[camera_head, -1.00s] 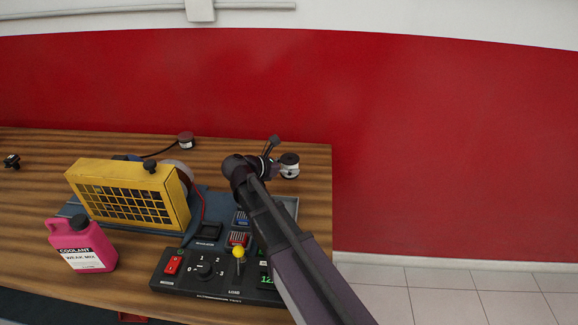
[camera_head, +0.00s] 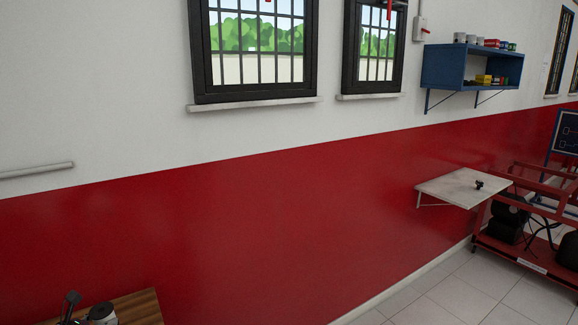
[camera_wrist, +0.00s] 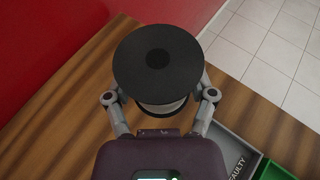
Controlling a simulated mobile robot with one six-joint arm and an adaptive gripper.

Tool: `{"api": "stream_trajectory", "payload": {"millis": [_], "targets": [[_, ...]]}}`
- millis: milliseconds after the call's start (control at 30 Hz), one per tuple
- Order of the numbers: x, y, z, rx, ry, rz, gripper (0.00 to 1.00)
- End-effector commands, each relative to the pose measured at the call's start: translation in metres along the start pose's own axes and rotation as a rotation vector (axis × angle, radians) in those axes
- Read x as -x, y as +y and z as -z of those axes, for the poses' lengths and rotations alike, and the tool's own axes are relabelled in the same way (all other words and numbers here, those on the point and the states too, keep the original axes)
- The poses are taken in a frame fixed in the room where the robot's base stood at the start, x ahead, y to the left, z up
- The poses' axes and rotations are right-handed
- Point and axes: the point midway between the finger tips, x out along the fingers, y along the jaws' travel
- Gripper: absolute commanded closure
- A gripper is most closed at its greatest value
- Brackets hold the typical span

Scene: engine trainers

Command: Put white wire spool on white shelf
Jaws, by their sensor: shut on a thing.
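The wire spool (camera_wrist: 158,62) fills the upper middle of the wrist view, its dark round end facing the camera and pale wire showing beneath. My gripper (camera_wrist: 162,98) is shut on it, with a finger on each side. In the head view the spool (camera_head: 102,314) shows at the bottom left edge, beside part of my gripper (camera_head: 76,310). The spool is over the wooden table; I cannot tell whether it touches the top. The white shelf (camera_head: 445,187) is fixed to the red wall at the right. A small black item (camera_head: 479,185) sits on it.
The wooden table (camera_head: 140,306) ends near the bottom left. A blue wall shelf (camera_head: 450,67) with cans and boxes hangs higher up. A red cart (camera_head: 525,262) stands beside the white shelf. Tiled floor (camera_head: 450,292) is open. A grey tray (camera_wrist: 230,145) lies near the gripper.

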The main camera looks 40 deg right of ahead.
Motion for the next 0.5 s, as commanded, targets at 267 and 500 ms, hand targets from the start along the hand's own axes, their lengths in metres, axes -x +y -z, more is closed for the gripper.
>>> {"api": "stream_trajectory", "payload": {"millis": [267, 500], "targets": [[0.012, 0.000, -0.029, 0.000, -0.001, 0.000, 0.88], [0.013, 0.000, -0.031, 0.000, -0.001, 0.000, 0.88]]}}
